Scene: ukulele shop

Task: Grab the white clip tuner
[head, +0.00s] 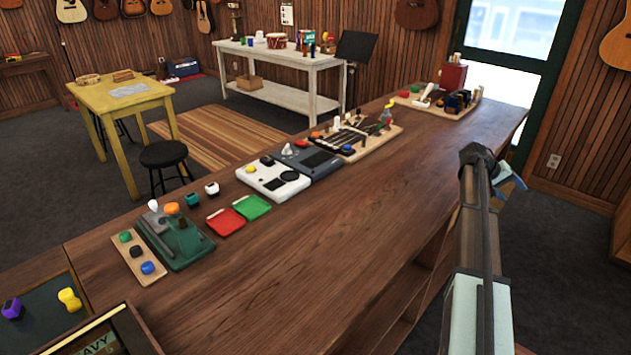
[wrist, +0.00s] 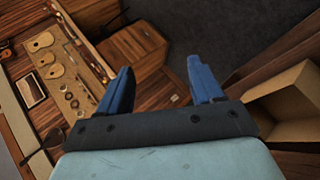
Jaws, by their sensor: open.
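A small white block with a dark front (head: 212,188), which looks like the white clip tuner, sits on the brown counter, right of a teal block (head: 192,200). A white rounded piece (head: 153,205) also stands at the green stand nearby, so I cannot be fully sure which is the tuner. The white block is not recognisable in the wrist view.
The counter's (head: 330,240) near surface is bare. An open cardboard box (wrist: 290,105) shows in the wrist view.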

